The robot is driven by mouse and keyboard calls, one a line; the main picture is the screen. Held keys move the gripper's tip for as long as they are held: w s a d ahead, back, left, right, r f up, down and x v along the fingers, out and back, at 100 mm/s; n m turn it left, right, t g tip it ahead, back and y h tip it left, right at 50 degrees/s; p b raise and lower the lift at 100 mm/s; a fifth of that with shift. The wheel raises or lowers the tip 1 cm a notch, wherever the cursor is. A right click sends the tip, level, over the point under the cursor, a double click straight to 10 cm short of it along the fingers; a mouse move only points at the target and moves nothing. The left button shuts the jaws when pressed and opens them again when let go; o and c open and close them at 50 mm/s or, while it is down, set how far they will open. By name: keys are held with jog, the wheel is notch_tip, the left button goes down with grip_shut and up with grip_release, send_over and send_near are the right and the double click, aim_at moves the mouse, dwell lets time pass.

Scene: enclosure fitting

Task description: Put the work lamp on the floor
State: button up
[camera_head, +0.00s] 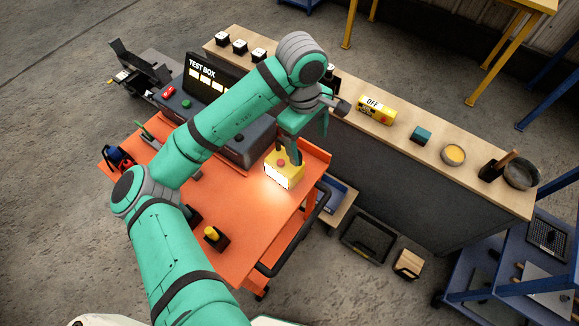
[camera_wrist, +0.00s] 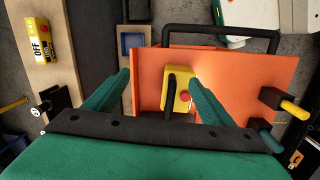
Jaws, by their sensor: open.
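The work lamp (camera_head: 282,174) is a yellow box with a red button and a black handle. It stands lit on the orange cart top (camera_head: 240,205) near its right edge, casting a glow. In the wrist view the lamp (camera_wrist: 180,103) lies between and beyond the fingers. My gripper (camera_head: 291,152) is over the lamp, pointing down; in the wrist view its two green fingers (camera_wrist: 160,72) are spread apart. Whether a finger touches the lamp cannot be told. The floor (camera_head: 350,295) shows as grey concrete around the cart.
A grey test box (camera_head: 245,150) stands on the cart behind my arm. The long bench (camera_head: 400,125) beside it holds a yellow OFF box (camera_head: 375,109) and bowls. A black crate (camera_head: 365,240) and a wooden block (camera_head: 408,263) occupy the floor right of the cart. Open floor lies in front.

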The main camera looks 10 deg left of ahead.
jog(key=n+y, duration=0.1)
send_over(285, 162)
jog(key=shift+w+d, duration=0.15)
jog(key=shift+d, duration=0.25)
jog(key=f, duration=0.4)
jog(key=shift+a+f, duration=0.25)
jog(key=shift+a, duration=0.05)
jog(key=shift+s+f, duration=0.2)
jog(key=shift+f, duration=3)
jog(key=c, duration=2)
jog(key=shift+o, duration=0.2)
jog(key=shift+r, duration=0.15)
